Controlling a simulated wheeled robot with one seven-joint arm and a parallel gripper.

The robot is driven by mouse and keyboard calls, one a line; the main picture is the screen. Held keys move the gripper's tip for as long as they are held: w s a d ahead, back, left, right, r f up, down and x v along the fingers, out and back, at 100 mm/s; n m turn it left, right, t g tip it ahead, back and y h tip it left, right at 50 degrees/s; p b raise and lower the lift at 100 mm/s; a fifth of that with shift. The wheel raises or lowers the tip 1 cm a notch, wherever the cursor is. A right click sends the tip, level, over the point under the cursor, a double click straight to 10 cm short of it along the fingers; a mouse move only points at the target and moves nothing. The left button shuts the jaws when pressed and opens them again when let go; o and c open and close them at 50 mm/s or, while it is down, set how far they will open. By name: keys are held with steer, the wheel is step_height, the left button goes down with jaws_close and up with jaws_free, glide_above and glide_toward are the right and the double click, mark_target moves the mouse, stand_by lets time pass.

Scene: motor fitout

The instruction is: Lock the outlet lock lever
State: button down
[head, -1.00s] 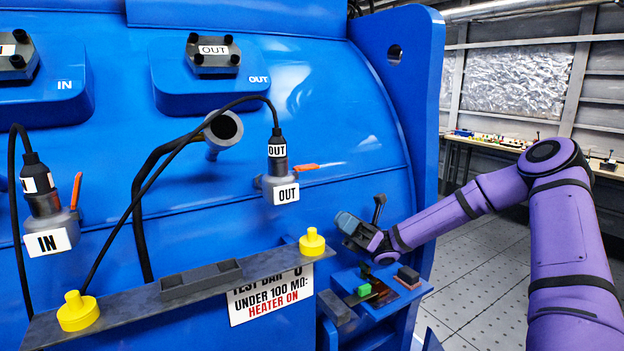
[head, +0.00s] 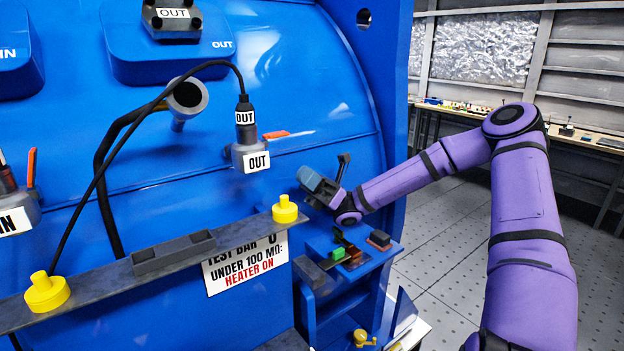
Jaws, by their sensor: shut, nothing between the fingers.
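The outlet connector is a grey socket block (head: 240,155) with a white OUT label and a black plug (head: 245,118) standing upright in it. Its orange lock lever (head: 276,135) lies nearly flat, pointing right from the block's top. My gripper (head: 305,177) is shut and empty, to the right of and below the OUT block, in front of the blue housing. A gap shows between it and the lever. The fingertips are small and partly hidden by the gripper body.
The IN connector (head: 14,215) at the left edge has an upright orange lever (head: 31,167). A grey bar (head: 110,278) with yellow knobs (head: 285,210) crosses below the OUT block. A blue shelf (head: 330,280) with small blocks lies below my gripper. A black cable loops left of the plug.

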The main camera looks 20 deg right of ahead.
mark_target(276, 135)
steer(key=a+r, duration=0.3)
steer(key=r, duration=0.5)
steer(key=shift+s+a, duration=0.35)
steer(key=shift+w, duration=0.1)
